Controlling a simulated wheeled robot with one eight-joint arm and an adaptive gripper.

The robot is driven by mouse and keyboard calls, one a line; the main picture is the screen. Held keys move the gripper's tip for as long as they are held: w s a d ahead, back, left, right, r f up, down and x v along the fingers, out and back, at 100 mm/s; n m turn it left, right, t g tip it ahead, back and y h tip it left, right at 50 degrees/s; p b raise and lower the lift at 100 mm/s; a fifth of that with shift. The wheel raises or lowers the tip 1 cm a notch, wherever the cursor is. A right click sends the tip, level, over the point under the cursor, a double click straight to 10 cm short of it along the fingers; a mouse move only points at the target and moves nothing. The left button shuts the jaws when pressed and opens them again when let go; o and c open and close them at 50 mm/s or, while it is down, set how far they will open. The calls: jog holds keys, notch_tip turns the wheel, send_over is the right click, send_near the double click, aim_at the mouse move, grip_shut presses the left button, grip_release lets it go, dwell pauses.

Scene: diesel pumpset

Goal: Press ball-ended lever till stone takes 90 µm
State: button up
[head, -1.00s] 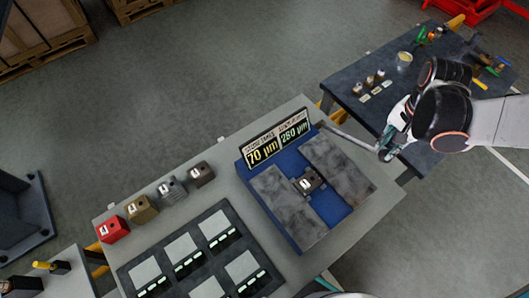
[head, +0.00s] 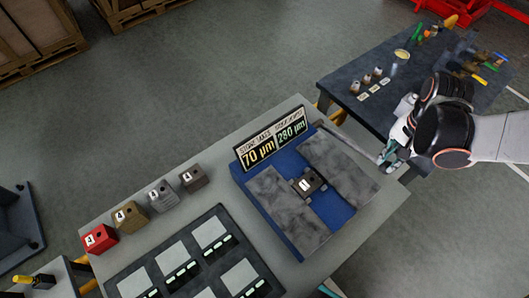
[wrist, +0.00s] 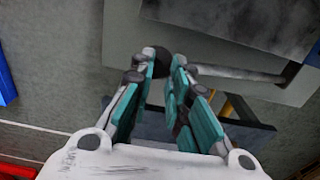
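The lever (head: 345,140) is a thin grey rod reaching from the blue fixture (head: 240,176) toward my gripper (head: 388,160). In the wrist view the lever (wrist: 240,73) enters from the right, and its dark ball end (wrist: 157,62) shows at my fingertips (wrist: 164,62), partly covered by the left finger. My fingers stand apart; whether they touch the ball is unclear. A small dark block (head: 309,182) with a white label sits between two grey slabs.
Several labelled blocks, one red (head: 100,239), line the grey table's (head: 225,203) left edge. A dark tray (head: 190,262) with lit strips lies in front. A second dark table (head: 345,85) with small parts stands behind, near my arm.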

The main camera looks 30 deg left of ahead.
aim_at(390, 164)
jog(key=f+b, duration=0.3)
jog(key=shift+s+d+f, duration=0.1)
jog(key=shift+d+f, duration=0.05)
jog(key=shift+d, duration=0.15)
jog(key=w+a+r+p, duration=0.1)
jog(key=a+r+p, duration=0.2)
jog(key=r+p, duration=0.7)
notch_tip(390, 164, up, 6)
jog(key=shift+a+f+p, duration=0.15)
jog(key=shift+p, duration=0.15)
jog(key=shift+w, duration=0.1)
dwell(0.5)
